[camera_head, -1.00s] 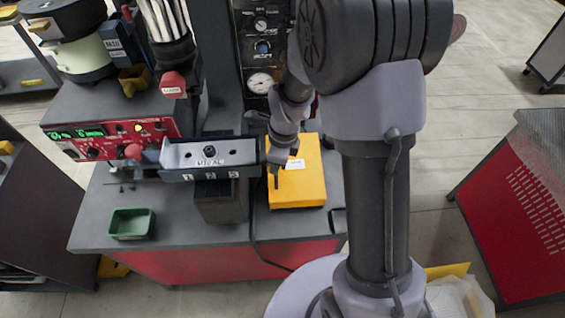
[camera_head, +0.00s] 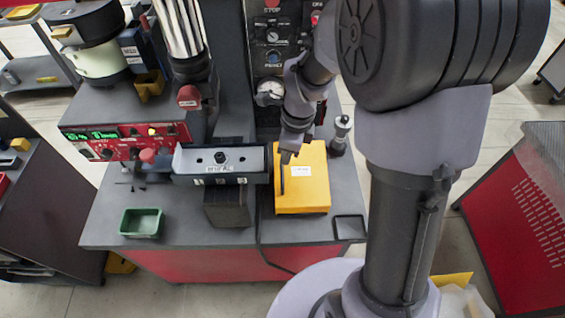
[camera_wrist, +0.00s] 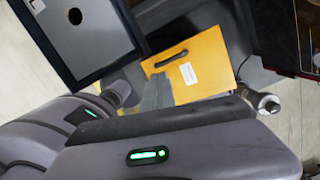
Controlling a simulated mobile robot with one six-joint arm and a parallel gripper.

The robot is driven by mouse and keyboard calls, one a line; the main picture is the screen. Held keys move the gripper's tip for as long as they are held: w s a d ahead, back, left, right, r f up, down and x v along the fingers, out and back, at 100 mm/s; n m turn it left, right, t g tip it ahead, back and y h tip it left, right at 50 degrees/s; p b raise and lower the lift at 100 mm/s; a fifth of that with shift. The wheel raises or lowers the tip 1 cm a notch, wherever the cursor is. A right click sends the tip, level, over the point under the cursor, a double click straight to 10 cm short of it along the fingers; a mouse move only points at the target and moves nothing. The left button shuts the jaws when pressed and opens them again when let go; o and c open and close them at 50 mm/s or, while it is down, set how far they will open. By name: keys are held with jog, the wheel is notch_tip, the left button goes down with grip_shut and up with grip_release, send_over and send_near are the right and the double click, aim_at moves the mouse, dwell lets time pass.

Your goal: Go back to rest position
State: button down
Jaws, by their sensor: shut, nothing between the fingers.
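My gripper (camera_head: 283,178) is shut and empty. In the head view it hangs beside and over the left part of a yellow box (camera_head: 304,190) with a white label. I cannot tell whether the fingertips touch the box. In the wrist view the yellow box (camera_wrist: 200,70) shows its dark handle, and my grey gripper fingers (camera_wrist: 158,92) stand in front of its lower left part. My upper arm fills the right of the head view.
A grey fixture block (camera_head: 222,181) stands left of the gripper. A green bin (camera_head: 142,223) sits at the bench's front left. The bowl feeder (camera_head: 86,50) stands on a red control box (camera_head: 125,141).

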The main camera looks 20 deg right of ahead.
jog(key=shift+s+d+r, duration=0.15)
jog(key=shift+r, duration=1.3)
jog(key=s+a+r+n+t+b, duration=0.2)
jog(key=s+n+b, duration=0.3)
jog(key=s+n, duration=0.3)
jog(key=s+a+r+n+t+b, duration=0.2)
jog(key=s+r+n+b, duration=0.1)
jog(key=s+n, duration=0.6)
jog(key=shift+s+r+n+t+y+b, duration=0.2)
jog(key=shift+n+t+y+b, duration=0.15)
jog(key=shift+n+b, duration=0.6)
